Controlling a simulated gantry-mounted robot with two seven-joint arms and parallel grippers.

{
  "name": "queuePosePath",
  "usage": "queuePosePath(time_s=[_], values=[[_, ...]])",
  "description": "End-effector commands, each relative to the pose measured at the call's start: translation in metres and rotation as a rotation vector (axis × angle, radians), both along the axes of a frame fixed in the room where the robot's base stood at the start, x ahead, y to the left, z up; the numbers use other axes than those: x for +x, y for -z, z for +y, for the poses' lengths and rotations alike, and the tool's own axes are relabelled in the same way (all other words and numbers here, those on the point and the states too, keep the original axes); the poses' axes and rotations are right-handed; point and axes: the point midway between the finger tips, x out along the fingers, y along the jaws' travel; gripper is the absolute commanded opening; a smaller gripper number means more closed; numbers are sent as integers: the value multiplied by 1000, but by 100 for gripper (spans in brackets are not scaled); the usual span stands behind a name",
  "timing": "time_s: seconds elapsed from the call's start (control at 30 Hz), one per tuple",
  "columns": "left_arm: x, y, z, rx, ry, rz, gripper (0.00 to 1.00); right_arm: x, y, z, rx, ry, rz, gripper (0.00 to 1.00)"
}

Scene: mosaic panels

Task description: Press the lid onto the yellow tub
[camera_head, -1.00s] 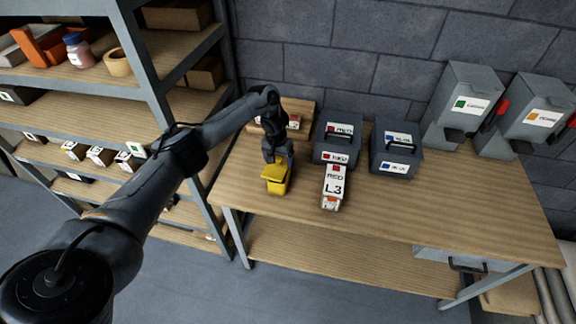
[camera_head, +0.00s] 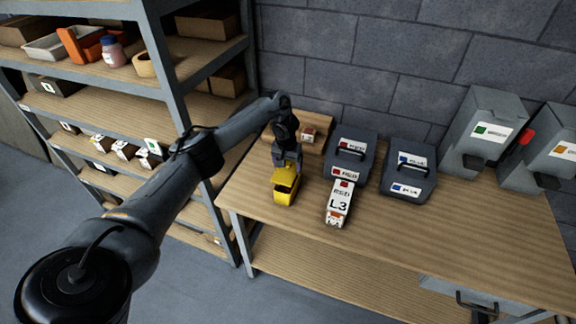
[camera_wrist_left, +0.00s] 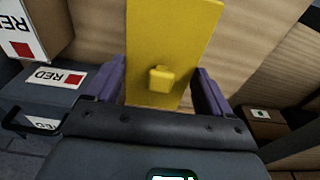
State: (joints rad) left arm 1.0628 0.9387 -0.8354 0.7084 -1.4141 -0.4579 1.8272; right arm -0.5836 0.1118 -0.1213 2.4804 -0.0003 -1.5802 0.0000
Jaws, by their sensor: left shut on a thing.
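My left gripper (camera_head: 286,158) reaches down over the left part of the workbench, at the yellow tub (camera_head: 284,196). In the left wrist view, its two purple fingers (camera_wrist_left: 158,92) stand on either side of the yellow lid (camera_wrist_left: 172,35), a flat plate with a small square knob. The gripper is shut on the lid. In the head view the lid (camera_head: 287,172) is at the top of the tub, under the fingers. Whether it is fully seated cannot be told. The tub's far side is hidden. My right gripper is not in view.
A white box marked L3 (camera_head: 338,205) stands just right of the tub. Two dark handled cases (camera_head: 350,157) (camera_head: 409,172) stand behind it and to the right. Grey dispensers (camera_head: 485,140) stand at back right. The bench (camera_head: 440,235) is clear at front right.

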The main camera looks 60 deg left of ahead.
Motion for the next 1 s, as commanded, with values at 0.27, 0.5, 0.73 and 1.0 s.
queuePosePath(time_s=[0.27,0.5,0.73,1.0], values=[[1,23,0,1,1,-2,53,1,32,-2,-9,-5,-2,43],[0,36,-1,-1,0,1,53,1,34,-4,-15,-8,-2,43],[0,43,0,-1,1,-1,53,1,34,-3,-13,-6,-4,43],[0,43,0,0,1,-1,53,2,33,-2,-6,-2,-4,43]])
